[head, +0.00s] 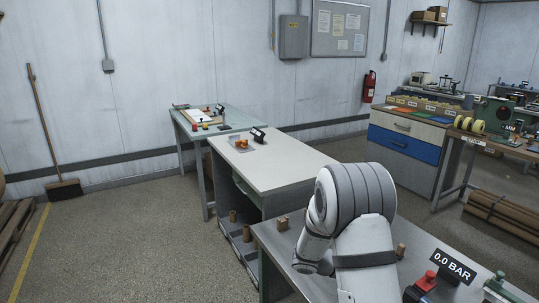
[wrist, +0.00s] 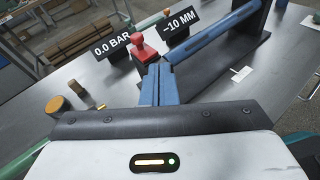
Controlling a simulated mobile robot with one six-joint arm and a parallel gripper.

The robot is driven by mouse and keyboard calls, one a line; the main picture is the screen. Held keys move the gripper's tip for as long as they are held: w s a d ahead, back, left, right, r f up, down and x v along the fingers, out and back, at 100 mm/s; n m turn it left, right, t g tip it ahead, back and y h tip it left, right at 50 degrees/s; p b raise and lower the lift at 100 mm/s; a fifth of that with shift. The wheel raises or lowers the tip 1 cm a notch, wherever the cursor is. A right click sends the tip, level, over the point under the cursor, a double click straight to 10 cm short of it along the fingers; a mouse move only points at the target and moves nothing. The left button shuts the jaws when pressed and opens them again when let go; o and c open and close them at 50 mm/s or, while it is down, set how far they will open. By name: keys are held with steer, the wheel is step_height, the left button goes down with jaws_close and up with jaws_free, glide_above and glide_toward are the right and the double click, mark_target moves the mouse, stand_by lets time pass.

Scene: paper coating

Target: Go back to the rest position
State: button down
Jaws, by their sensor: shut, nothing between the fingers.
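My gripper (wrist: 158,70) shows in the wrist view with its two blue fingers together and nothing between them. It is over the grey metal bench (wrist: 120,88), apart from the things on it as far as I can tell. A red knob (wrist: 143,47) stands just beyond the fingertips. In the head view my arm is bent over the near bench (head: 425,240), and the gripper itself is hidden there.
A "0.0 BAR" sign (wrist: 112,43) and a "-10 MM" sign (wrist: 181,34) stand near the fingers. A blue bar (wrist: 218,32) on a dark frame lies to the right. The white-topped table (head: 285,165) stands beyond the bench. Floor at left (head: 130,230) is clear.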

steer(key=s+a+r+m+t+y, duration=0.2)
steer(key=s+a+r+m+y, duration=0.3)
steer(key=s, duration=0.5)
steer(key=s+a+r+m+t+y, duration=0.2)
steer(key=s+a+r+m+y, duration=0.4)
steer(key=s+a+m+y, duration=0.3)
steer(key=s+a+m, duration=0.1)
steer(key=a, duration=0.1)
steer(key=shift+s+a+r+t+y, duration=0.15)
steer(key=shift+s+a+t+y, duration=0.15)
steer(key=shift+s+a+y, duration=0.1)
